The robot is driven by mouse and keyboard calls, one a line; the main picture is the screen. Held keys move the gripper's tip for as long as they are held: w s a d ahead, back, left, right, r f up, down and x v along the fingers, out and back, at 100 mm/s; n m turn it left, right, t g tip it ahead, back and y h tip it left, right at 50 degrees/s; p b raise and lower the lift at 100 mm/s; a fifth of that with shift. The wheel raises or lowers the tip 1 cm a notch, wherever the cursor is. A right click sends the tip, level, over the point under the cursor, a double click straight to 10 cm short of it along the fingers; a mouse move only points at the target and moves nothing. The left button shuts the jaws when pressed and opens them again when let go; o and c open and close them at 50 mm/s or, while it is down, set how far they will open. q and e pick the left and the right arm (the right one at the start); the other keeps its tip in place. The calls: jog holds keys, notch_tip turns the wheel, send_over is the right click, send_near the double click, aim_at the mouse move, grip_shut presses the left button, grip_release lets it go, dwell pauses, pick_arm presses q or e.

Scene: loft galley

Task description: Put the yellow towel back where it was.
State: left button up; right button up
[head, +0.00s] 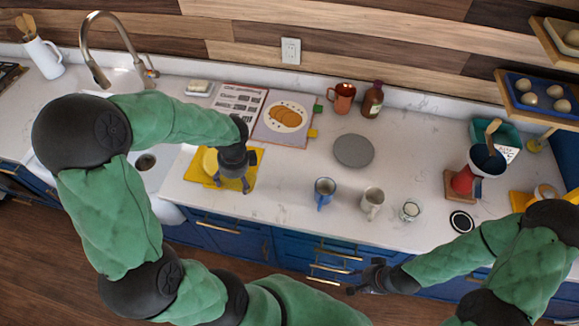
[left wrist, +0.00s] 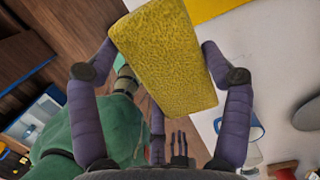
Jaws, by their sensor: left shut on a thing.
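My left gripper (head: 234,186) is over the counter left of centre, with its fingers closed on the sides of a thick yellow block with a rough, towel-like surface. I take this as the yellow towel (left wrist: 165,58), seen large between the fingers in the left wrist view. In the head view, a flat yellow sheet (head: 250,157) lies on the counter below this gripper. My right gripper (head: 365,277) is in front of the counter, fingers apart and empty.
The sink with its faucet (head: 92,62) is left of the yellow sheet. An open book (head: 262,112) lies behind. A grey plate (head: 353,151), a blue mug (head: 324,192) and a pale mug (head: 372,201) stand to the right. The counter between sheet and plate is clear.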

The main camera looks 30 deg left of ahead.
pick_arm(q)
jog(key=shift+w+d, duration=0.1)
jog(key=shift+w, duration=0.05)
jog(key=w+d+f, duration=0.4)
jog(key=w+d, duration=0.1)
jog(key=w, duration=0.1)
jog(key=b, duration=0.1)
send_over(277, 187)
notch_tip(277, 187, down, 5)
jog(key=shift+s+r, duration=0.1)
jog(key=shift+s, duration=0.05)
jog(key=shift+d+f, duration=0.2)
jog(key=shift+f, duration=0.15)
jog(key=shift+w+f, duration=0.15)
jog(key=shift+f, duration=0.7)
jog(key=shift+w+f, duration=0.15)
jog(key=shift+f, duration=0.65)
jog(key=shift+s+b, duration=0.1)
jog(key=shift+b, duration=0.25)
